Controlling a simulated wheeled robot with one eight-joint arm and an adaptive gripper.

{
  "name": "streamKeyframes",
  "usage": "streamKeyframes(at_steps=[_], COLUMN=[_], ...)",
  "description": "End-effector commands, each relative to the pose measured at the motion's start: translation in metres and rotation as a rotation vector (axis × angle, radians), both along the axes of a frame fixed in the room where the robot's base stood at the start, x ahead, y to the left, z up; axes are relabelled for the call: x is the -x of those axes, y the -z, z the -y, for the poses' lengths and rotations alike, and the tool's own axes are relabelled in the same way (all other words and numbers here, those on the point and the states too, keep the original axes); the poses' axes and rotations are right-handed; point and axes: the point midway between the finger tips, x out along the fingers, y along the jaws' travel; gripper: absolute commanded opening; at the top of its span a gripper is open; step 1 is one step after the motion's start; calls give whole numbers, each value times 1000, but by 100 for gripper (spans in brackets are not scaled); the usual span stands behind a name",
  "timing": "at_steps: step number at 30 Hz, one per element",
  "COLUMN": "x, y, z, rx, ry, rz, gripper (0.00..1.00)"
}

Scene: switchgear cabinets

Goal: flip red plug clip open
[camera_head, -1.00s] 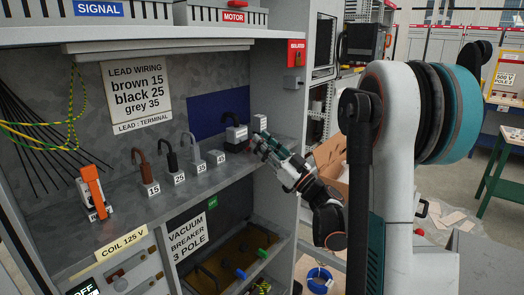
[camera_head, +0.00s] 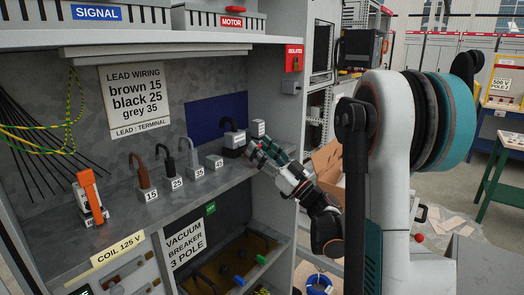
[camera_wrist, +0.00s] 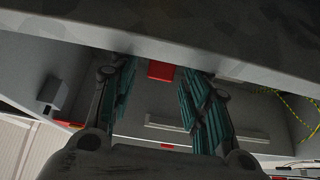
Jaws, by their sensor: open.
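An upright orange-red clip (camera_head: 88,190) stands on a small white-labelled base at the left of the grey shelf, its label hard to read here. My gripper (camera_head: 256,153) is at the right end of the shelf, well apart from that clip. In the wrist view my gripper (camera_wrist: 160,95) is open, with its two teal fingers spread and nothing held. A small red block (camera_wrist: 160,70) shows between the fingers in that view. I cannot tell whether it is the plug clip or another red part.
Brown, black and grey leads stand on numbered terminals (camera_head: 148,193) along the shelf, with a dark plug (camera_head: 233,140) beside my gripper. A lower bay (camera_head: 232,262) lies under the shelf. The shelf edge (camera_wrist: 200,50) crosses the wrist view above the fingers.

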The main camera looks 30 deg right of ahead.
Motion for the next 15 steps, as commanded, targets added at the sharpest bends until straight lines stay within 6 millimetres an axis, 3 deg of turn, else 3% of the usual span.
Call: streamKeyframes(at_steps=[5, 15], x=[10, 64], y=[6, 39], z=[5, 25], rx=[1, 1], ry=[3, 4], rz=[0, 0], gripper=[43, 43])
